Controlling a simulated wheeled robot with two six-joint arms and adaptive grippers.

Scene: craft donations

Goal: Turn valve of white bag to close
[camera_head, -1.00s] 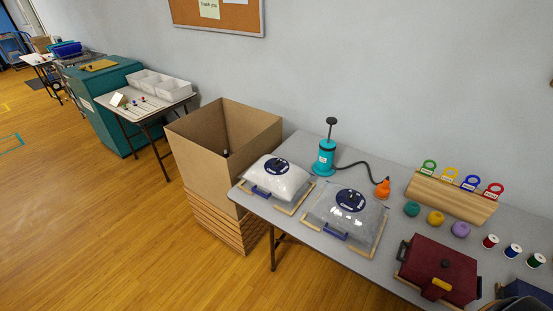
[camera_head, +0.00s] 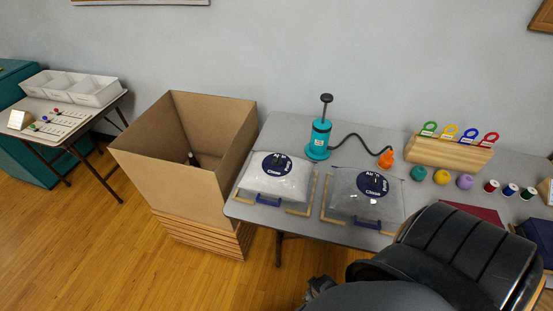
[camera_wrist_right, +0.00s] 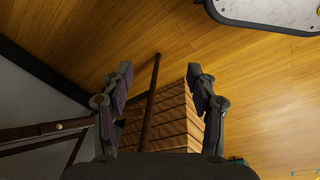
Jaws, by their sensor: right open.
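The white bag (camera_head: 270,187) lies on the grey table at its left end. Its round dark blue valve disc (camera_head: 277,164) has a black knob and white lettering. A second, greyer bag (camera_head: 345,205) with a similar disc (camera_head: 372,182) lies to its right. My right gripper (camera_wrist_right: 160,72) is open and empty in the right wrist view, pointing toward the floor and the slatted stack. A small part of it seems to show at the bottom of the head view, in front of the table and apart from both bags. My left gripper is out of view.
A teal pump (camera_head: 319,139) with a black hose and orange nozzle (camera_head: 386,158) stands behind the bags. A tall cardboard box (camera_head: 165,165) on a slatted wooden stack (camera_head: 205,234) stands left of the table. My black arm covers the table's right front.

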